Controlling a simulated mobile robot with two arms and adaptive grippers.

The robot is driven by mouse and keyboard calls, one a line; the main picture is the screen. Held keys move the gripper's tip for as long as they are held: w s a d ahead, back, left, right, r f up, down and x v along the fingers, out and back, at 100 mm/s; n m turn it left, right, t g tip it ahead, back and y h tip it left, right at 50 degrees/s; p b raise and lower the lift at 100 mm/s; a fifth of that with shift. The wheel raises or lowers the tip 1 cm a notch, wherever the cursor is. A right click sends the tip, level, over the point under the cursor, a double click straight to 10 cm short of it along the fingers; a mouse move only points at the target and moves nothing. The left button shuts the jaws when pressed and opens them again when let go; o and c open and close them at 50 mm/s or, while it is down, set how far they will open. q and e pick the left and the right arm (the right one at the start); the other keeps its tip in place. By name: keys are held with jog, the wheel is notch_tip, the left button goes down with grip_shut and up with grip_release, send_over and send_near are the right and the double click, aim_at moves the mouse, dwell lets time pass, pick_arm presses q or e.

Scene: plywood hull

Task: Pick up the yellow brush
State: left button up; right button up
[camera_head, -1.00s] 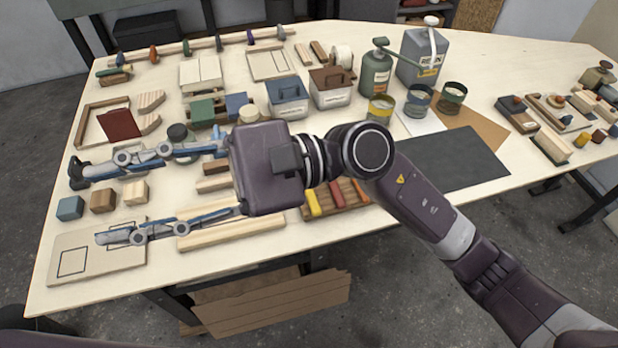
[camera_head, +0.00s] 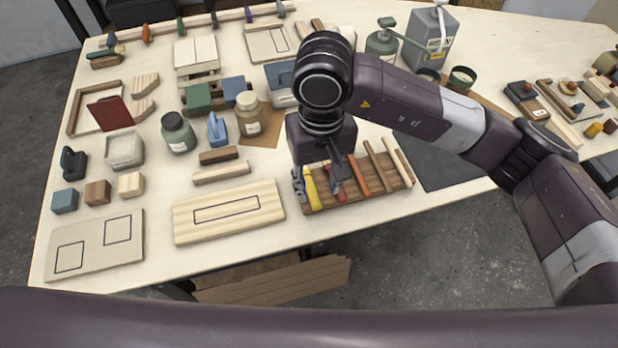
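The yellow brush (camera_head: 313,190) lies in a dark wooden rack (camera_head: 375,192) near the table's front edge. It is at the rack's left end, in a row of long tools. My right gripper (camera_head: 318,184) points down over this end of the rack. Its fingers look spread, one at the rack's left end and one to the right of the brush near a red tool. Whether a finger touches the brush cannot be told. The gripper's body hides the upper part of the rack end. My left gripper is not in view.
Red, orange and brown-handled tools (camera_head: 358,175) lie close to the brush. A pale board with a drawn rectangle (camera_head: 228,211) lies to the left of the rack. A blue clamp-like tool (camera_head: 217,129), jars and a dark sheet (camera_head: 445,165) stand or lie around. The front edge is close.

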aim_at(316, 201)
jog(key=shift+f+p, duration=0.35)
notch_tip(316, 201, down, 3)
jog(key=shift+w+a+f+p, duration=0.1)
jog(key=shift+a+f+p, duration=0.05)
jog(key=shift+p, duration=0.65)
jog(key=shift+f, duration=0.45)
grip_shut()
